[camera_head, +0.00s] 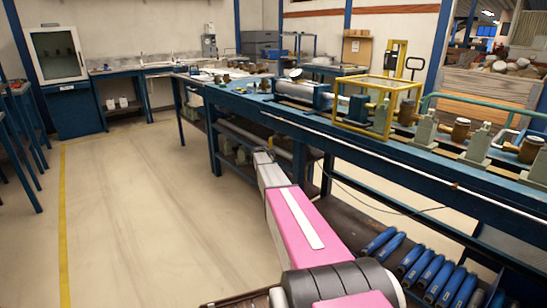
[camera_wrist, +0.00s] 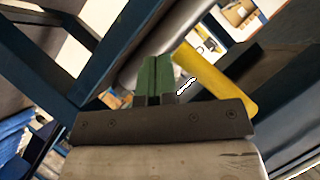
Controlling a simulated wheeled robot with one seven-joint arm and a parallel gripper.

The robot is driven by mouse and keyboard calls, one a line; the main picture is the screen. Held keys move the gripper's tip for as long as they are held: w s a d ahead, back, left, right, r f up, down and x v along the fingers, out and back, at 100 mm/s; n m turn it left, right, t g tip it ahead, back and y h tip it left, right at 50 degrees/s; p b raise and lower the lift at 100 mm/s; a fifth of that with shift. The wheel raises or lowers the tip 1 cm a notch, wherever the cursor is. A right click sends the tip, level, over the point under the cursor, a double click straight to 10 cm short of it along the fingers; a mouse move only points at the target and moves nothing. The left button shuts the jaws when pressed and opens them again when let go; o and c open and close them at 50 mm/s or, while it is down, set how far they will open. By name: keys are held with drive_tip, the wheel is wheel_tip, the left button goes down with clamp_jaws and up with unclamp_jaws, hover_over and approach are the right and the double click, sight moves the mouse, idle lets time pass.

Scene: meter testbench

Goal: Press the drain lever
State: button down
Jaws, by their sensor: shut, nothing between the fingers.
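A yellow bar (camera_wrist: 217,78), which looks like the drain lever, slants down to the right in the wrist view, just right of my gripper. My gripper (camera_wrist: 156,62) shows there as two green fingers held together, with nothing between them. The fingers point at a pale grey pipe-like surface (camera_wrist: 180,35) behind them. I cannot tell whether they touch the bar. In the head view my arm reaches forward to the bench's near side; the fingertips are too small to make out there, and I cannot pick out the lever.
The long blue test bench (camera_head: 400,150) carries a grey cylinder (camera_head: 300,92), a yellow frame (camera_head: 388,82) and several meters. Several blue-handled items (camera_head: 430,275) lie on its lower shelf. Blue beams (camera_wrist: 45,50) crowd my gripper's left. The floor (camera_head: 140,200) left of the bench is clear.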

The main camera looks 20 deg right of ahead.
drive_tip(key=shift+w+a+f, duration=0.15)
drive_tip(key=shift+w, duration=0.3)
idle(0.3)
